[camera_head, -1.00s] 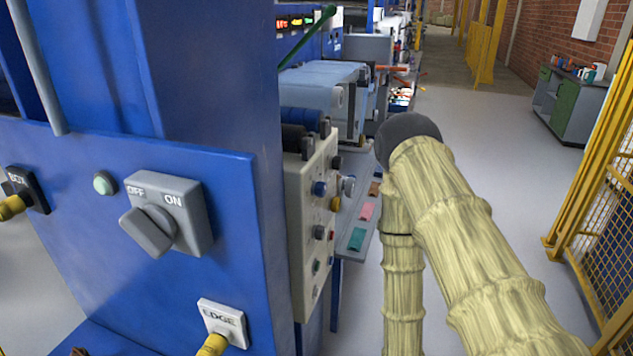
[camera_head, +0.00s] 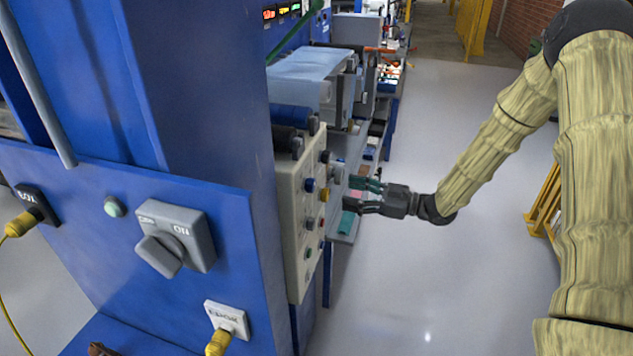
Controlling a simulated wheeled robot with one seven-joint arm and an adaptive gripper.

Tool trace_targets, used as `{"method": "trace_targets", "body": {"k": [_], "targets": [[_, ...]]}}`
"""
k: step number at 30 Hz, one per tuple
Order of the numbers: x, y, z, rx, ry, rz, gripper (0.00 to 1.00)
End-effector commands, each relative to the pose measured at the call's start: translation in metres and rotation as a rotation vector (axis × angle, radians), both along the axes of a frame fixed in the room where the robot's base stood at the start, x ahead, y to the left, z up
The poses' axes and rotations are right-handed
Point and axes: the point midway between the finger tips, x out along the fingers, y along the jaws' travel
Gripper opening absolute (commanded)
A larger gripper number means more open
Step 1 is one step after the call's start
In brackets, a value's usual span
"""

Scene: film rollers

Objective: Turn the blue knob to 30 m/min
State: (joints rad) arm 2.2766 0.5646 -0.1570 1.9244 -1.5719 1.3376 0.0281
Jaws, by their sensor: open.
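The blue knob (camera_head: 310,185) sits on the side of a pale control panel (camera_head: 293,235), in its upper part, seen at a steep angle. Its scale and pointer are too small to read. My gripper (camera_head: 364,194) is open and empty. It points left toward the panel, a short way to the right of the blue knob and apart from it. My arm, in a yellowish ribbed sleeve, reaches in from the right.
Other buttons and knobs crowd the panel, among them a yellow one (camera_head: 324,195) and a green one (camera_head: 308,253). A grey OFF/ON switch (camera_head: 176,238) is on the blue cabinet (camera_head: 110,250). A grey shelf lies behind my gripper.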

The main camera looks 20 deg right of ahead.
Motion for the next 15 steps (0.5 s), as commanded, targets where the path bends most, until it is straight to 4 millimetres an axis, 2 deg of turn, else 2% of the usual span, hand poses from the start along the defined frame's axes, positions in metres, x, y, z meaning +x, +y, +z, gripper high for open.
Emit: {"method": "trace_targets", "body": {"k": [5,15], "targets": [[0.008,0.012,0.003,0.0,-0.005,0.007,0.58],[0.038,0.057,0.003,-0.001,-0.002,0.006,0.58]]}}
